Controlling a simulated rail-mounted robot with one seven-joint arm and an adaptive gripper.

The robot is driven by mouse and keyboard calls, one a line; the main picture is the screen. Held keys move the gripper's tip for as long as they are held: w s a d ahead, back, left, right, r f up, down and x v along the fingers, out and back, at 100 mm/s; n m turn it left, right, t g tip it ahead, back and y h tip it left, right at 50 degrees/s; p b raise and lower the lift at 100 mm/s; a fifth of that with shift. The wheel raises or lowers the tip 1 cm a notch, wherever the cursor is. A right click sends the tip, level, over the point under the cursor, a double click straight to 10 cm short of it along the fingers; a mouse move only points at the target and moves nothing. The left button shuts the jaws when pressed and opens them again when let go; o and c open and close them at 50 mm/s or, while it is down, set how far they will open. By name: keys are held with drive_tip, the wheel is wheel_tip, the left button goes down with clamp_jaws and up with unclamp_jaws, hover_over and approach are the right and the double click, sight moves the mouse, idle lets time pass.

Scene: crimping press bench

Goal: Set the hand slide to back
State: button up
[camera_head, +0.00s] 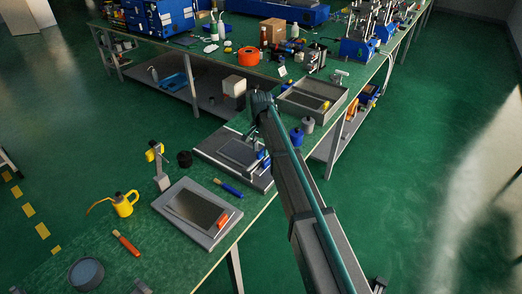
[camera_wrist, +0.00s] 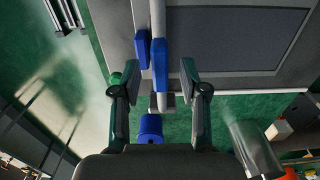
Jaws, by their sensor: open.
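A grey plate-like device (camera_head: 230,150) lies on the green bench, with blue grips (camera_head: 265,161) at its right side, partly hidden by my arm. The wrist view shows its flat grey body (camera_wrist: 235,40) and a blue grip (camera_wrist: 160,66) on a grey rod (camera_wrist: 157,18). A second blue grip (camera_wrist: 142,49) sits just left of it. I cannot tell for sure which of these is the hand slide. My gripper (camera_wrist: 160,72) is open, with one finger on each side of the blue grip on the rod. No clear contact shows. In the head view my gripper is not clear.
A second plate device (camera_head: 199,208) with an orange part lies nearer on the bench. A grey tray (camera_head: 312,100) stands behind.

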sight(262, 157)
drive_tip(key=shift+f, duration=1.15)
clamp_jaws()
